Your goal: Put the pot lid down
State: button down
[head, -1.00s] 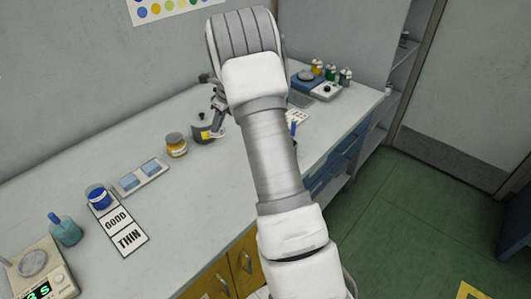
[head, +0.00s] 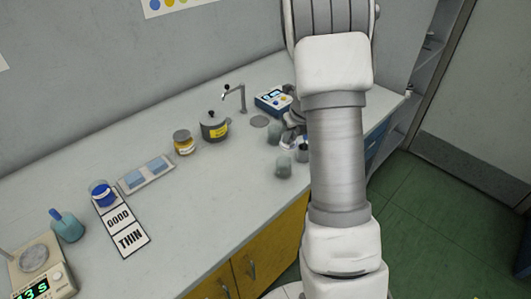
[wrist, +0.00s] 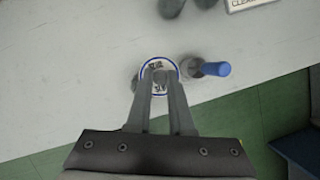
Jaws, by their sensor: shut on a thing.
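In the wrist view my gripper (wrist: 160,77) is shut, its two fingertips close together on a small grey piece. This piece is at the middle of a round white disc with a blue rim and dark lettering, which I take for the pot lid (wrist: 149,64). Its height over the bench cannot be told. A blue-topped pot (head: 101,193) stands farther left.
A bottle with a blue cap (wrist: 215,69) stands close right of my fingertips. A grey-green cup (head: 283,168) stands near the bench's front edge. A flat grey disc (head: 259,121) lies by the tap (head: 241,97). The bench (head: 215,185) is clear in the middle.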

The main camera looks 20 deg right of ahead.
jog(key=w+a+f, duration=0.4)
jog(key=w, duration=0.1)
jog(key=w+a+f, duration=0.2)
jog(key=w, duration=0.1)
jog(key=shift+w+a+f, duration=0.1)
jog(key=shift+a+f, duration=0.05)
jog(key=shift+a, duration=0.1)
jog(key=shift+f, duration=1.95)
jog(key=shift+f+b, duration=0.15)
jog(key=shift+b, duration=0.15)
jog(key=c, duration=0.8)
grip_release()
